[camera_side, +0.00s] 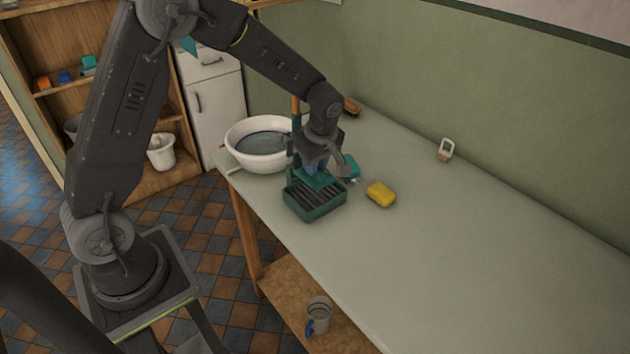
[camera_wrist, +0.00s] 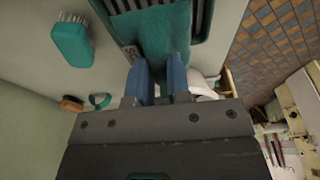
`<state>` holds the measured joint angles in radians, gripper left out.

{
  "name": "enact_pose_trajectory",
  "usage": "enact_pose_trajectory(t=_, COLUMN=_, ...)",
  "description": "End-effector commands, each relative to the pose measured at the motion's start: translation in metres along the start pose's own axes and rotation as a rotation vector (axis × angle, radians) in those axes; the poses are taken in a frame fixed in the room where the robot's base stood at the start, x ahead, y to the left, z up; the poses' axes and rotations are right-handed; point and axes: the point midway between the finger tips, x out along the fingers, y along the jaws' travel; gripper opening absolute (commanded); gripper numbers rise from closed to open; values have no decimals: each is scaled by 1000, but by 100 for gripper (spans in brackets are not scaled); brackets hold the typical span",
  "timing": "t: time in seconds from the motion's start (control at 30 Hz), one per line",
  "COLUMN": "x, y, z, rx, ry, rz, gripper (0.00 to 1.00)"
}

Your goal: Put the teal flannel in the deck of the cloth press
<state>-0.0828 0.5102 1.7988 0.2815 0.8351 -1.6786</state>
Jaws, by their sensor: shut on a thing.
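The teal flannel (camera_side: 318,181) hangs from my gripper (camera_side: 314,168), which is shut on it. In the wrist view the flannel (camera_wrist: 166,38) spreads out beyond the blue fingertips (camera_wrist: 160,72) and covers part of the slatted deck. The cloth press is green, with a deck of dark slats (camera_side: 316,204) near the table's left edge. The deck's slats (camera_wrist: 124,6) also show at the top of the wrist view. The flannel is over the back part of the deck; I cannot tell whether it touches the slats. My gripper hides part of the press behind it.
A white basin (camera_side: 243,160) with water stands behind and left of the press. A teal brush (camera_wrist: 72,44) lies beside it, and a yellow sponge (camera_side: 381,194) lies to its right. A small white device (camera_side: 446,149) stands near the wall. The table's right side is clear.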

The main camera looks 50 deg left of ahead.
Motion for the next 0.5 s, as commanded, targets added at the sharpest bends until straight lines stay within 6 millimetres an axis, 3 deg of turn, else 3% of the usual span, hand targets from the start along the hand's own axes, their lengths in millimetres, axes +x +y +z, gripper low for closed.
enact_pose_trajectory(t=0.27, x=21, y=0, z=4, rx=2, ry=1, rz=-2, gripper=0)
enact_pose_trajectory(t=0.5, x=53, y=0, z=11, rx=1, ry=0, rz=-2, gripper=0)
